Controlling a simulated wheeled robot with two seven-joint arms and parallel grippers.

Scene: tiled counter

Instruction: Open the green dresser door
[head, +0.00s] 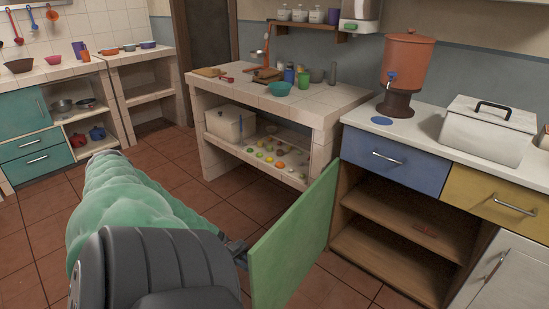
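The green dresser door (298,236) stands wide open at the lower middle of the head view. It is swung out from the left side of the dresser, below the blue drawer (392,158). The dresser's wooden inside (385,240), with its shelves, is exposed. My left gripper (238,250) is at the door's free left edge, low in the picture, and mostly hidden behind my own arm. I cannot tell whether its fingers touch or hold the door. No door handle shows; the door's other face is hidden. My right gripper is not in view.
A yellow drawer (500,205) and white door (488,275) are to the right. On the dresser top are an orange dispenser (406,62) and a white bread box (487,130). A tiled counter (300,105) stands behind the door. Tiled floor (215,200) is clear between the counters.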

